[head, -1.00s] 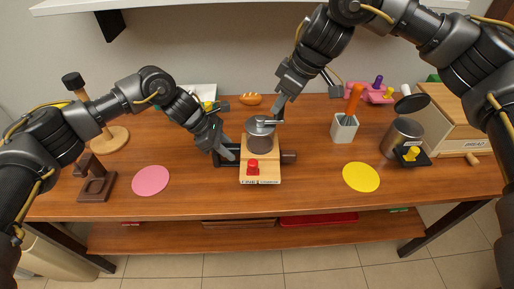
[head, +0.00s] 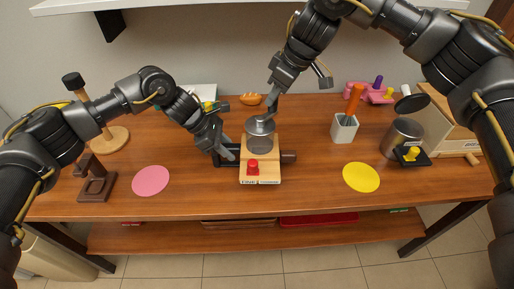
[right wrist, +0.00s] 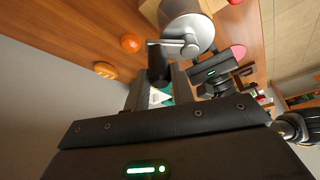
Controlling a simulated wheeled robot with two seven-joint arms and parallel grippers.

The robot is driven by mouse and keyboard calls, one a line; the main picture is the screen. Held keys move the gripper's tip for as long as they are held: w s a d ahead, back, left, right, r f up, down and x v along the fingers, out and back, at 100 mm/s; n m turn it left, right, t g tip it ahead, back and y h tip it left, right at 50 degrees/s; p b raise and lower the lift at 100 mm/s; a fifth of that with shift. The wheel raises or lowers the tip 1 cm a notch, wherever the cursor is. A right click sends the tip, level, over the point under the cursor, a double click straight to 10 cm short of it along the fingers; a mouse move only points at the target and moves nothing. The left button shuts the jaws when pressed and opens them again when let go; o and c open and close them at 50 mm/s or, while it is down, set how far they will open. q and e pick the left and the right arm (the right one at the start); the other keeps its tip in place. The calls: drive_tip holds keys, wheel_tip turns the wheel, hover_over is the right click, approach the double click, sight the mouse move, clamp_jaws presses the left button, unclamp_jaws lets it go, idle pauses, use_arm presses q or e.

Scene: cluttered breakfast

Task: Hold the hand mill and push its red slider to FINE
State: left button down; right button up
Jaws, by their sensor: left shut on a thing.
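The hand mill (head: 260,148) stands upright mid-table, with a pale wooden base, a grey metal body and a dark stub at its right. Its red slider (head: 253,167) sits on the base's front, left of centre, above a label too small to read. My left gripper (head: 228,157) is shut on the mill's left side. My right gripper (head: 271,105) is above and behind the mill, at the crank. In the right wrist view the crank arm (right wrist: 172,43) ends in a dark knob (right wrist: 158,65) by my fingers, which stand apart. Whether they touch it is unclear.
A pink disc (head: 150,181) lies left and a yellow disc (head: 361,177) right of the mill. A pot with an orange-handled tool (head: 344,128), a metal can (head: 402,138) and a wooden box (head: 447,128) stand right. A bread roll (head: 250,99) lies behind. The front table edge is clear.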

drive_tip(key=o, duration=0.4)
drive_tip(key=shift+r, duration=3.8)
